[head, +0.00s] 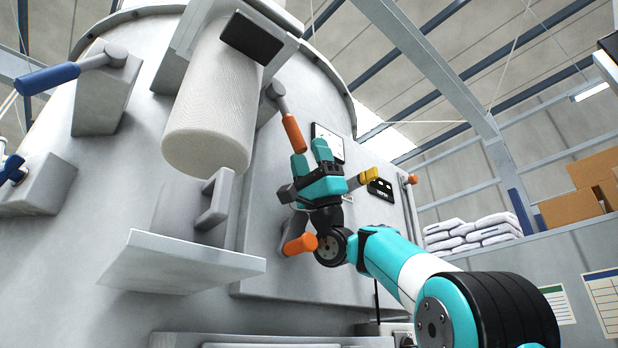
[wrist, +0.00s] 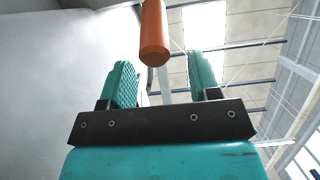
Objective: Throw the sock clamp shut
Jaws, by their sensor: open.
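A lever with an orange grip (head: 293,134) hangs down from a grey pivot on the machine, just right of the white mesh sock (head: 212,115); it looks like the sock clamp's handle. My gripper (head: 310,155) points up at the lower end of this grip, with its teal fingers apart. In the wrist view the orange grip (wrist: 154,35) shows above and between the open fingers (wrist: 162,75), nearer the left one. Its lower end appears at or just beyond the fingertips; I cannot tell whether it touches. The gripper holds nothing.
A second orange handle (head: 300,244) sticks out below my gripper, close to my wrist. A yellow knob (head: 369,175) and a dark display panel (head: 381,190) are to the right. A blue-handled lever (head: 47,78) is far left. A grey shelf plate (head: 180,262) juts out below the sock.

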